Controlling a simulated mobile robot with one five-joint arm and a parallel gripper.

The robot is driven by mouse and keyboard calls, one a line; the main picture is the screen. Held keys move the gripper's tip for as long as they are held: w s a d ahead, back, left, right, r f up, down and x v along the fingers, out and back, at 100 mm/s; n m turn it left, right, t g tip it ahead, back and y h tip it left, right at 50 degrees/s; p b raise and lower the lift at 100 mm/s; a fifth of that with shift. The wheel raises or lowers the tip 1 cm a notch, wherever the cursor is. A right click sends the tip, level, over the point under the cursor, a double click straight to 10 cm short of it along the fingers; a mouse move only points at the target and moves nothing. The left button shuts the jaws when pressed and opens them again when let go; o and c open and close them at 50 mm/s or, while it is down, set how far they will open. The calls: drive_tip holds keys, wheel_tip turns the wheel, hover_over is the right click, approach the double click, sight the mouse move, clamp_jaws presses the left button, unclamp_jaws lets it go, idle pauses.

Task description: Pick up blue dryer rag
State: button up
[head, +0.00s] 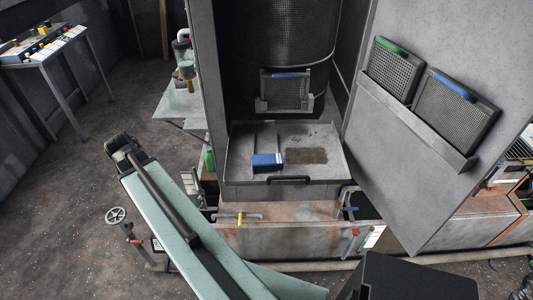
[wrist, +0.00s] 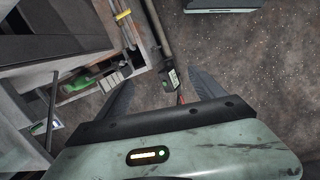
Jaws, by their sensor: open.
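A small blue item (head: 267,161) with a pale patch at its right end lies on the flat grey tray (head: 245,180) in front of the machine opening in the head view. It looks box-like, and I cannot tell for sure whether it is the blue dryer rag. My gripper (wrist: 164,79) is open and empty in the wrist view, its two dark fingers spread over the floor and a pipe. No blue item shows between the fingers. In the head view I cannot make out my gripper's fingers.
A mesh screen with a blue handle (head: 287,90) stands in the opening. Green-handled (head: 391,74) and blue-handled (head: 455,108) screens sit in a door pocket. A handwheel (head: 116,215) is at lower left. A table (head: 42,56) stands far left. Floor between is mostly clear.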

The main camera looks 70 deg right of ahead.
drive_tip(key=s+d+r+n+g+p, duration=0.1)
drive_tip(key=s+d+r+p, duration=0.15)
drive_tip(key=s+d, duration=0.45)
drive_tip(key=s+d+r+p, duration=0.1)
drive_tip(key=s+d+r, duration=0.25)
drive_tip(key=d, duration=0.55)
drive_tip(key=n+g+p, duration=0.2)
approach(267, 159)
drive_tip(key=shift+w+f, duration=0.1)
drive_tip(key=shift+f, duration=0.25)
drive_tip(key=b+x, duration=0.2)
drive_tip(key=shift+f+b, duration=0.35)
drive_tip(key=shift+b, duration=0.05)
drive_tip(key=b+x, duration=0.1)
drive_tip(key=x, duration=0.1)
drive_tip(key=b+x, duration=0.1)
drive_tip(key=b, duration=0.1)
drive_tip(key=b+x, duration=0.2)
drive_tip(key=shift+s+d+f, duration=0.1)
drive_tip(key=shift+s+f, duration=0.1)
drive_tip(key=shift+s, duration=0.15)
drive_tip(key=shift+r, duration=0.2)
drive_tip(key=c, duration=1.5)
